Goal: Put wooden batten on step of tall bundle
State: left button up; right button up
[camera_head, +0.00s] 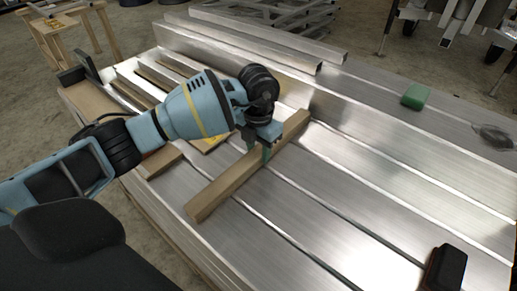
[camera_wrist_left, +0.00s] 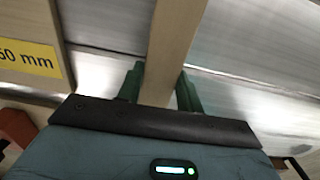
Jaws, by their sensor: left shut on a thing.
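A long wooden batten (camera_head: 232,182) lies across the line of the aluminium sections, over the lower, near surface. My left gripper (camera_head: 266,150) is shut on it near its middle. The left wrist view shows the batten (camera_wrist_left: 174,45) between the green fingers (camera_wrist_left: 160,88). I cannot tell whether the batten touches the metal below. The tall bundle (camera_head: 400,120) of shiny aluminium sections rises behind it, with an upright face and a higher flat top. My right gripper is not in view.
A green block (camera_head: 415,95) and a clear crumpled item (camera_head: 492,136) lie on the higher top. A dark red-and-black object (camera_head: 445,268) sits at the lower right. Shorter wood pieces (camera_head: 160,162) lie at the left, near a yellow label (camera_wrist_left: 27,60). A wooden stand (camera_head: 65,30) is behind.

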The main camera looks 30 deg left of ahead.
aim_at(258, 151)
pick_arm(q)
jog(key=o, duration=1.2)
jog(key=shift+f, duration=0.15)
jog(key=shift+o, duration=0.2)
notch_tip(258, 151, up, 12)
jog(key=p, duration=0.2)
jog(key=shift+r, duration=0.2)
